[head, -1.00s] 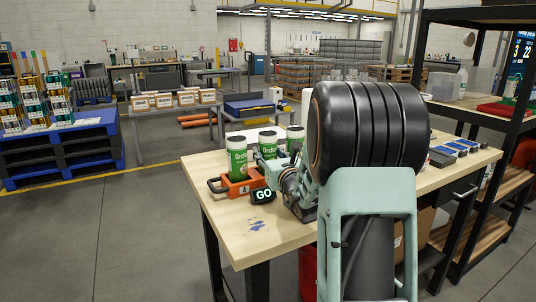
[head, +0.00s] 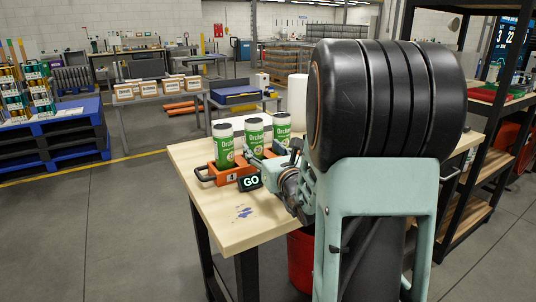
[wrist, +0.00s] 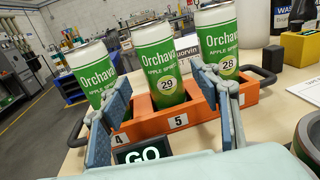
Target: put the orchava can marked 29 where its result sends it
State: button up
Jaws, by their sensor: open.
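The green-and-white Orchava can marked 29 (wrist: 162,70) stands upright in the middle of a row of three, in an orange carrier (wrist: 150,127) whose slots show labels 4 and 5. In the wrist view it lies between the spread blue fingers of my gripper (wrist: 161,80), which is open; I cannot tell whether they touch it. Can 28 (wrist: 217,38) stands to its right. Another Orchava can (wrist: 90,68) stands to its left, its number hidden behind a finger. In the head view the middle can (head: 254,131) and the carrier (head: 222,177) are on the wooden table, behind my gripper (head: 258,168).
A small black sign reading GO (wrist: 142,153) is in front of the carrier. The carrier has dark handles at its ends. A white roll (head: 298,100) stands behind the cans. The table's (head: 225,225) front left corner is bare except for blue smudges.

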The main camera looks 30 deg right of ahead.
jog(key=shift+s+a, duration=0.15)
jog(key=shift+s, duration=2.05)
